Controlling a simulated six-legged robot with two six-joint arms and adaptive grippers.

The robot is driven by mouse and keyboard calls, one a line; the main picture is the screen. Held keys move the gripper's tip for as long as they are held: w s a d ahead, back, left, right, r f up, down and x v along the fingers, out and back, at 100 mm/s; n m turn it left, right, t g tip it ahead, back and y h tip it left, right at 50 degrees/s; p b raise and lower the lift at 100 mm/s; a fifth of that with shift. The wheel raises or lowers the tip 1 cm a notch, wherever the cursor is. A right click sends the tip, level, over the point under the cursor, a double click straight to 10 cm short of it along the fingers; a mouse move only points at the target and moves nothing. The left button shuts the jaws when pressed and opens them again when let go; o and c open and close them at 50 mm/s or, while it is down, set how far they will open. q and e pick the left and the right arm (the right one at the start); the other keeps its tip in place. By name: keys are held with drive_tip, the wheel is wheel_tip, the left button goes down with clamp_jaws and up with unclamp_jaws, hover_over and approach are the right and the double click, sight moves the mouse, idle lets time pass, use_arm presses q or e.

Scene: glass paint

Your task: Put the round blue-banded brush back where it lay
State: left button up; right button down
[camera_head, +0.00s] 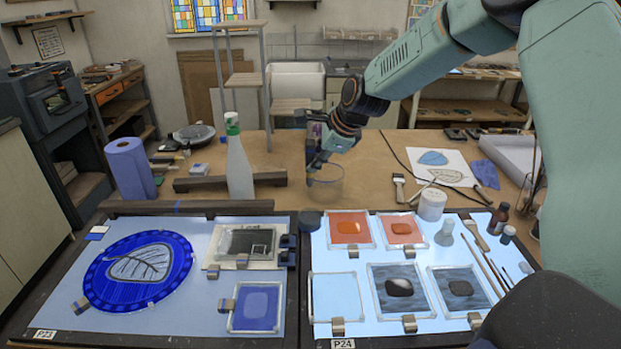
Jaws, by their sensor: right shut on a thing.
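My right gripper (316,160) is in the middle of the view, pointing down over a clear glass cup (328,176) behind the light panels. It is shut on a thin thing, taken to be the round blue-banded brush. Its fingers hide most of the brush, so its band and tip cannot be made out. I cannot tell whether the tip is inside the cup or behind it. Slim brushes (484,262) lie slantwise at the right of the right light panel (438,328), beside a wider flat brush (475,235). My left gripper is not in view.
A white spray bottle (238,165) stands left of the cup, near dark bars (230,181). A white jar (432,204), a glass stopper-like piece (445,233) and brown bottle (499,218) stand near the brushes. Framed glass samples (399,290) cover much of the right panel.

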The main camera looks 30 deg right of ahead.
wheel_tip(320, 180, up, 6)
drive_tip(key=shift+f, duration=0.2)
idle(0.4)
